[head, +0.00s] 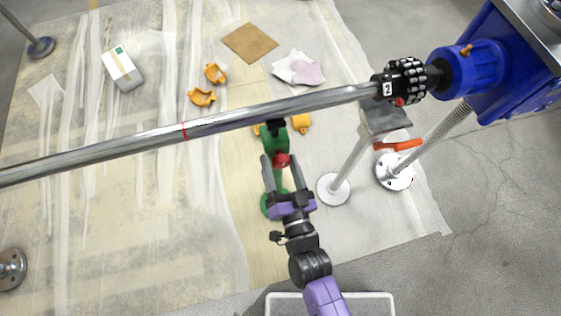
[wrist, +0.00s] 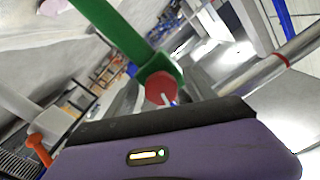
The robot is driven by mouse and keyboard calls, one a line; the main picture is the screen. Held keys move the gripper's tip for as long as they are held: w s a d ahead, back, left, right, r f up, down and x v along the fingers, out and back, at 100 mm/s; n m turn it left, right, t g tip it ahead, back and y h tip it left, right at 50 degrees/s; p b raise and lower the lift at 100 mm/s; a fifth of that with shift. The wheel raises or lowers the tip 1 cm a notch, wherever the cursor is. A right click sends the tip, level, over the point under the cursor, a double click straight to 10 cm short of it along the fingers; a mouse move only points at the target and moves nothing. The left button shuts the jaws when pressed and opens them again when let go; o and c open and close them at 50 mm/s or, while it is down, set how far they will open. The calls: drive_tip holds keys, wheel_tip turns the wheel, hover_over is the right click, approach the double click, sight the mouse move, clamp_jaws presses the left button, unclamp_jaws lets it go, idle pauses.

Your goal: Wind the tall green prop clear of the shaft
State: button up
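The tall green prop (head: 275,143) stands under the steel shaft (head: 250,114) in the head view, its dark head close to the shaft. I cannot tell whether they touch. A red knob (head: 281,160) is on the prop's side, and its green foot (head: 266,207) shows past my gripper. My gripper (head: 281,158) is open, one finger on each side of the knob, with gaps visible. In the wrist view the red knob (wrist: 160,88) shows between the grey fingers, with the green post (wrist: 112,28) beyond it.
A blue housing (head: 475,68) holds the shaft's right end by a black collar (head: 404,80). A grey prop with a round white foot (head: 333,188) and another with an orange handle (head: 398,145) stand right of my gripper. Orange clamps (head: 202,97) and a board (head: 249,43) lie behind the shaft.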

drive_tip(key=v, duration=0.7)
drive_tip(key=shift+s, duration=0.4)
drive_tip(key=shift+d, duration=0.1)
drive_tip(key=s+d+r+n+g+h+p, duration=0.2)
drive_tip(key=s+d+r+h, duration=0.3)
drive_tip(key=s+d+r, duration=1.2)
drive_tip(key=shift+d+r+n+g+p, duration=0.3)
drive_tip(key=shift+d+r+n+p, duration=0.15)
drive_tip(key=shift+d, duration=0.25)
idle(1.1)
